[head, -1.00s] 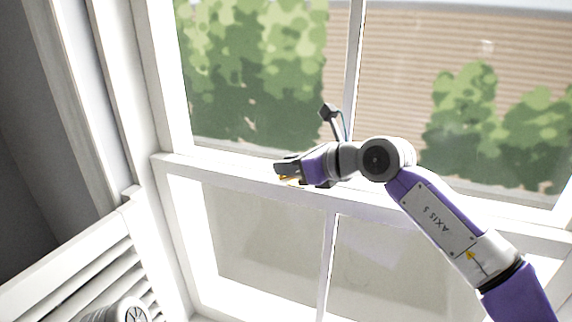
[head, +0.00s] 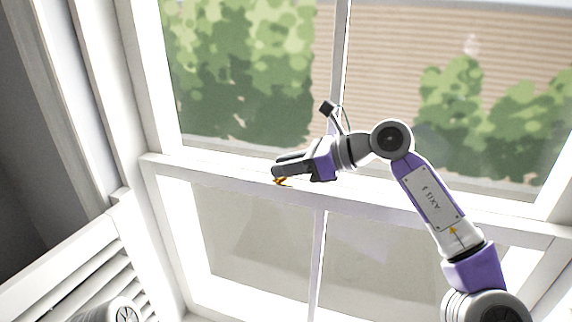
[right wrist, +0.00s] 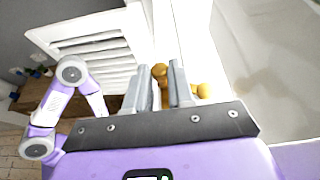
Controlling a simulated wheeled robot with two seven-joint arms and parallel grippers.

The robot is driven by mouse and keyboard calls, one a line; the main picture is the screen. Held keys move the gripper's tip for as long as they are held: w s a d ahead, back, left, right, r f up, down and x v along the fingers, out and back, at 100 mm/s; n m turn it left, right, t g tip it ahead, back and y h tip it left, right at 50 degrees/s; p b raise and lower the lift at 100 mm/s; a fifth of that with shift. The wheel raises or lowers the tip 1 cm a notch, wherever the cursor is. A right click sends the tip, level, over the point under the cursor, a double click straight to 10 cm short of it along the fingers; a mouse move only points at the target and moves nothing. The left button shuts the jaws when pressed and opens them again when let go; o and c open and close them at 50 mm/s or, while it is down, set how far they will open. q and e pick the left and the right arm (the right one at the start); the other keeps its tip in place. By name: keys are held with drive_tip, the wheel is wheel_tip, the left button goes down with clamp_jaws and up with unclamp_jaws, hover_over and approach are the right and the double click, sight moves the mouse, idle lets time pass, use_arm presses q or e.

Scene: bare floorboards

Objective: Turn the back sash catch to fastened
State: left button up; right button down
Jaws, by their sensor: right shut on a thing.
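The brass sash catch (head: 281,181) sits on the white meeting rail (head: 225,178) of the window, mostly hidden by my gripper in the head view. In the right wrist view, its rounded brass end (right wrist: 159,72) shows between the fingers, and another brass part (right wrist: 203,90) shows to the right of them. My right gripper (head: 279,172) is shut on the catch, its fingers reaching left along the rail. The fingers also show in the right wrist view (right wrist: 163,88). My left gripper is not visible; part of my left arm shows in the right wrist view.
Glass panes (head: 245,75) rise above the rail, with a thin upright bar (head: 340,60) behind my right wrist. White louvred shutters (head: 80,270) stand at the lower left. The rail left of the gripper is clear.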

drive_tip(key=c, duration=1)
unclamp_jaws()
drive_tip(key=shift+d, duration=0.1)
drive_tip(key=v, duration=0.7)
drive_tip(key=shift+s+d+r, duration=0.1)
drive_tip(key=shift+d+r, duration=0.05)
drive_tip(key=shift+d, duration=0.05)
